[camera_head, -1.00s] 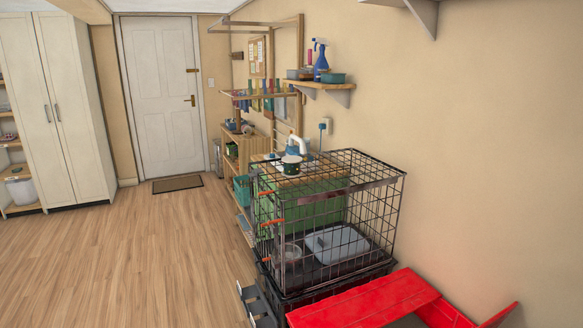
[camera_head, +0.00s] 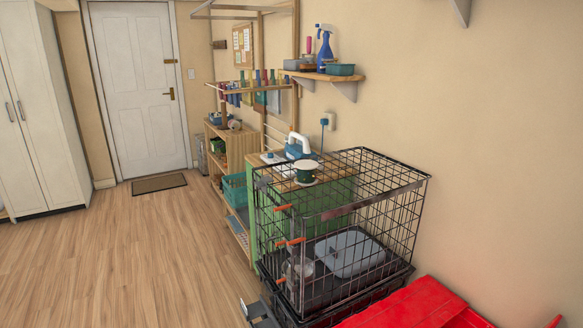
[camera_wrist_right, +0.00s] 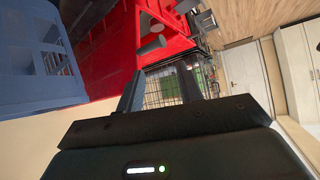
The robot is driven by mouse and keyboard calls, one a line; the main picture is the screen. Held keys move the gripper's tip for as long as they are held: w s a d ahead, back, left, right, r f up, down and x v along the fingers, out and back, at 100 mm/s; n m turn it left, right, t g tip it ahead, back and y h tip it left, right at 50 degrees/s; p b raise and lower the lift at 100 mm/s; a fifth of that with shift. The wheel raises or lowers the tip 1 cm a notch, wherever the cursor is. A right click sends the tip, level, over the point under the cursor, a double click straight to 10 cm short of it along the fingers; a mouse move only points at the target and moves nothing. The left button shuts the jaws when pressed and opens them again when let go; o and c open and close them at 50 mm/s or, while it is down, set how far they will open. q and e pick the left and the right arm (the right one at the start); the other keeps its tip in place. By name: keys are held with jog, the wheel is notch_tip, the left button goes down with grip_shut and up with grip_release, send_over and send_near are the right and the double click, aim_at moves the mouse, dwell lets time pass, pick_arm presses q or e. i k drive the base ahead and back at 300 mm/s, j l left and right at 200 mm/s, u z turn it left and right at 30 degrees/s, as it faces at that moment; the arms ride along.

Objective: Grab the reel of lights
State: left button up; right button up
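A small white-and-dark-green spool-like thing (camera_head: 305,172) shows beyond the wire cage, at the wooden top of the green cabinet. It may be the reel of lights, but it is too small to tell. My right gripper (camera_wrist_right: 160,85) is open in the right wrist view, with its two dark fingers apart and nothing between them. The red tote (camera_wrist_right: 103,52) and the wire cage (camera_wrist_right: 165,88) lie beyond the fingers. No gripper shows clearly in the head view, and my left gripper is not in view.
A blue crate (camera_wrist_right: 35,60) is at the left of the right wrist view. Wooden floor (camera_head: 120,260) is open on the left.

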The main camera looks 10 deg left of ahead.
aim_at(306, 169)
jog(key=i+j, duration=0.15)
jog(key=j, duration=0.2)
jog(key=i+j, duration=0.2)
jog(key=j, duration=0.15)
jog(key=i+j, duration=0.15)
jog(key=j, duration=0.2)
jog(key=i+j, duration=0.15)
jog(key=j, duration=0.2)
jog(key=i+j, duration=0.2)
jog(key=j, duration=0.15)
jog(key=i+j, duration=0.15)
jog(key=j, duration=0.2)
jog(key=i+j+z, duration=0.15)
jog(key=j+z, duration=0.25)
jog(key=i+j+z, duration=0.1)
jog(key=j+z, duration=0.3)
jog(key=l, duration=0.1)
